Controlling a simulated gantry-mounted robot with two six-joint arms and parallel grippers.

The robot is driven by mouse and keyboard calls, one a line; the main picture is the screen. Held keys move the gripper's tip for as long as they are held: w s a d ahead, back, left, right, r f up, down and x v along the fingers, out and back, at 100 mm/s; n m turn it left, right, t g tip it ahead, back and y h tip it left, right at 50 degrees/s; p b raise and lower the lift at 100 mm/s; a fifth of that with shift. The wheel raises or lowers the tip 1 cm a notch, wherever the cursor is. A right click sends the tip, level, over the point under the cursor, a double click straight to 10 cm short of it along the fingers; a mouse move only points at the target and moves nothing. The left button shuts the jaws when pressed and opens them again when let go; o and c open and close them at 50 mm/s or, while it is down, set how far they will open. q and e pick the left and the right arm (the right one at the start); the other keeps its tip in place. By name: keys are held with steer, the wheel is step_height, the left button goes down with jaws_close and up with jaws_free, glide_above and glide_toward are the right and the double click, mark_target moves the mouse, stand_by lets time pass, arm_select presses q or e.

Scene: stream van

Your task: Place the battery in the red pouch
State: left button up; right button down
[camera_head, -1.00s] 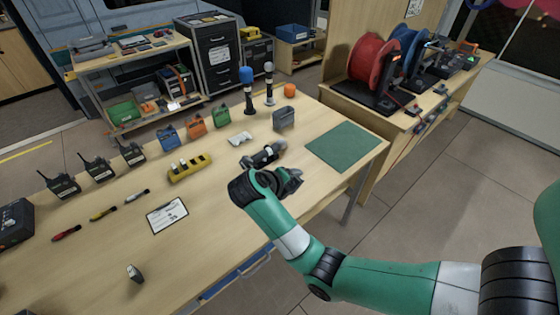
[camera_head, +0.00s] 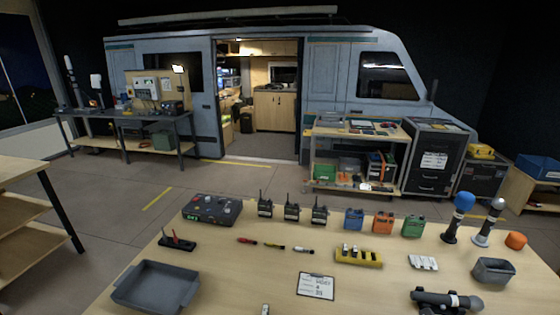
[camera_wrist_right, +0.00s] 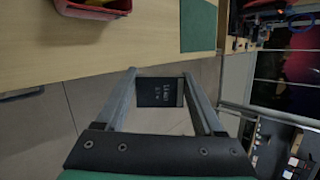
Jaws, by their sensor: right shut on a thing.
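A red open-topped container (camera_wrist_right: 95,12), possibly the red pouch, stands on the table at the top left of that view. It is cut off by the frame, and something pale lies inside it. The battery is apart from it. No red pouch and neither gripper show in the head view.
In the head view the table holds a grey tray (camera_head: 128,294), a yellow holder (camera_head: 358,259), a clipboard (camera_head: 316,287), radios (camera_head: 291,211), coloured packs (camera_head: 382,223) and microphones (camera_head: 458,218). A green mat (camera_wrist_right: 198,25) lies beside the red container. Floor is free beyond the table edge.

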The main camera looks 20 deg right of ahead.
steer(key=w+a+f+n+t+y, duration=0.1)
steer(key=a+f+n+t, duration=0.25)
steer(key=a, duration=0.45)
steer(key=w+a+f+n+t+y, duration=0.1)
steer(key=w+a+f+n+t, duration=0.15)
steer(key=a+n, duration=0.4)
steer(key=w+a+r+n+t+y, duration=0.2)
steer(key=a+r+n+t+y, duration=0.3)
steer(key=a, duration=0.4)
steer(key=s+r+m+g+h+p, duration=0.2)
steer(key=r+m+p, duration=0.1)
steer(key=r+p, duration=0.9)
steer(key=s+r+m+g+h+p, duration=0.2)
steer(key=r+p, duration=1)
steer(key=p, duration=0.9)
steer(key=shift+s+d+r+m+h, duration=0.15)
steer(key=shift+s+d+m+h, duration=0.05)
steer(key=shift+s+m+h, duration=0.35)
steer(key=shift+s, duration=0.1)
